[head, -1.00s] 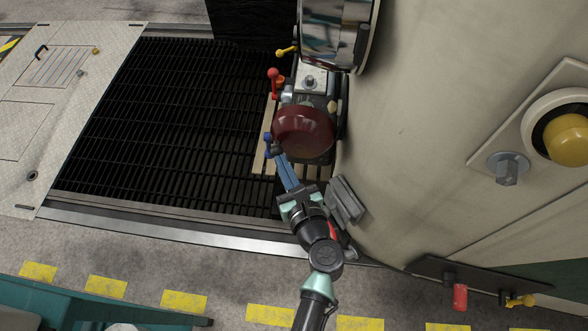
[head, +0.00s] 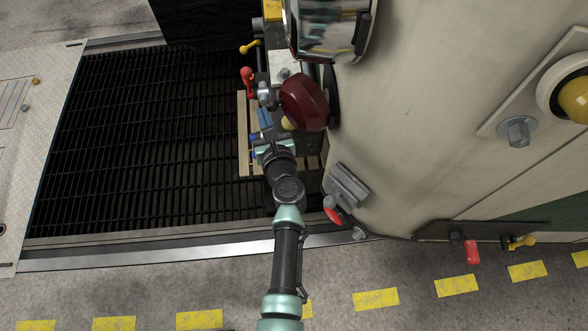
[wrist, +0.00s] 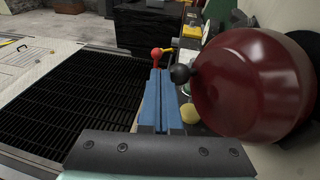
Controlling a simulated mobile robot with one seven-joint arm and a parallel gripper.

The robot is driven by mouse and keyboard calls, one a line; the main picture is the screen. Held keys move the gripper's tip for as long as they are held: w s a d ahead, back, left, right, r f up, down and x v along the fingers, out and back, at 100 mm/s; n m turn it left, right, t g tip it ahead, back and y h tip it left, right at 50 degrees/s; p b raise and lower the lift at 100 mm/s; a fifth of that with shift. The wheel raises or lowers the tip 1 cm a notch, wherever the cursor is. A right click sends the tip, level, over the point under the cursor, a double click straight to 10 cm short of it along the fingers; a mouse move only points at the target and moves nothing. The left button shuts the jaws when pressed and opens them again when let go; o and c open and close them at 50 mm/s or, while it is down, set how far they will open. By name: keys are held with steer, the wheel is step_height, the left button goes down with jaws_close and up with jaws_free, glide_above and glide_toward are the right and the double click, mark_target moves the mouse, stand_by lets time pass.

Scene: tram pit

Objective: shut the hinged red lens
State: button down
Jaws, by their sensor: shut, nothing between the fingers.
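The dark red domed lens (head: 305,103) is on the front of the cream tram body, below a round mirror-like lamp. In the wrist view the lens (wrist: 255,85) fills the right side, with a dark ball knob (wrist: 180,73) at its left. A pale yellow bulb (head: 288,123) shows beside the lens, so it appears to stand open. My gripper (head: 265,117) is just left of the lens. Its blue fingers (wrist: 160,78) are shut and empty, with the tips close beside the knob. I cannot tell whether they touch it.
A red-knobbed lever (head: 247,76) and a yellow lever (head: 250,46) stand beyond my gripper. A dark floor grating (head: 140,140) lies to the left. A grey bracket (head: 346,186) juts from the tram near my arm. The tram body (head: 420,110) blocks the right.

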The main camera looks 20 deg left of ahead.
mark_target(279, 96)
steer(key=w+b, duration=0.2)
steer(key=w, duration=0.4)
steer(key=shift+w+f, duration=0.1)
steer(key=shift+w, duration=0.15)
steer(key=shift+w+d+b, duration=0.25)
steer(key=shift+w+b, duration=0.3)
steer(key=shift+w, duration=0.4)
